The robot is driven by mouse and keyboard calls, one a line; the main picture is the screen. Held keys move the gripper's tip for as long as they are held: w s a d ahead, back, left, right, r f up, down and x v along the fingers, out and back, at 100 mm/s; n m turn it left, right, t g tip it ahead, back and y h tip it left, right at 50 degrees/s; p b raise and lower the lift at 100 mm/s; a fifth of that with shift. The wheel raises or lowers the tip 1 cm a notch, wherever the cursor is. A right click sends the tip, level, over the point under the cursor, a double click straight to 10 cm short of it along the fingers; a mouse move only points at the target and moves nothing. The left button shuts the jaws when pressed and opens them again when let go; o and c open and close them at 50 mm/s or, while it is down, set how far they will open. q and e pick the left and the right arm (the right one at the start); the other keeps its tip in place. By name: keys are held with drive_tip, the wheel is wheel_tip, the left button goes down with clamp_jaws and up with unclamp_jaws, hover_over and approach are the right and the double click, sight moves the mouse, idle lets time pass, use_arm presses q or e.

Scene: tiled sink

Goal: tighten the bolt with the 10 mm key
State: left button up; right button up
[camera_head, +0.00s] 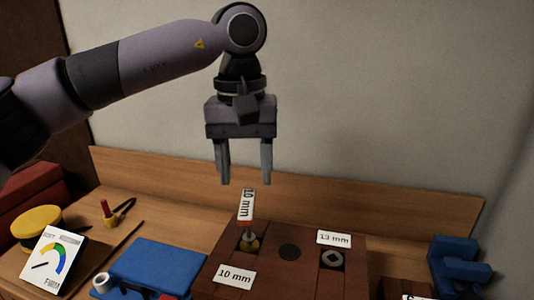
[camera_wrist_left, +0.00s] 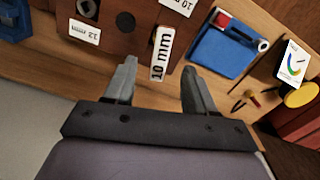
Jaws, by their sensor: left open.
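The 10 mm key (camera_head: 247,206) stands upright in the left hole of a brown wooden block (camera_head: 290,280), with its white "10 mm" tag on top. A brass-coloured piece (camera_head: 249,244) shows at its foot; whether this is the bolt head I cannot tell. A "10 mm" label (camera_head: 234,276) lies on the block in front of it. My left gripper (camera_head: 245,182) is open and empty, pointing down above the tag, apart from it. In the left wrist view the tagged key (camera_wrist_left: 162,52) shows between and beyond the fingertips. My right gripper is not in view.
A blue tray (camera_head: 150,262), a gauge card (camera_head: 52,262) and a yellow-topped item (camera_head: 36,221) lie left. A blue vise-like tool (camera_head: 458,265) stands right.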

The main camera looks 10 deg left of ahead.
sight(247, 202)
use_arm(q)
drive_tip(key=shift+w+a+r, duration=0.1)
drive_tip(key=shift+w+r, duration=0.2)
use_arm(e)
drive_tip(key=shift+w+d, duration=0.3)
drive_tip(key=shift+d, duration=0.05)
use_arm(q)
wheel_tip(247, 202, down, 5)
drive_tip(key=b, duration=0.4)
drive_tip(key=shift+f+b, duration=0.2)
drive_tip(key=shift+b, duration=0.15)
drive_tip(key=shift+f+b, duration=0.8)
drive_tip(key=shift+f, duration=0.95)
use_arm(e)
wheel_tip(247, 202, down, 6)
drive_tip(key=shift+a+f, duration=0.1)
use_arm(q)
drive_tip(key=c, duration=0.9)
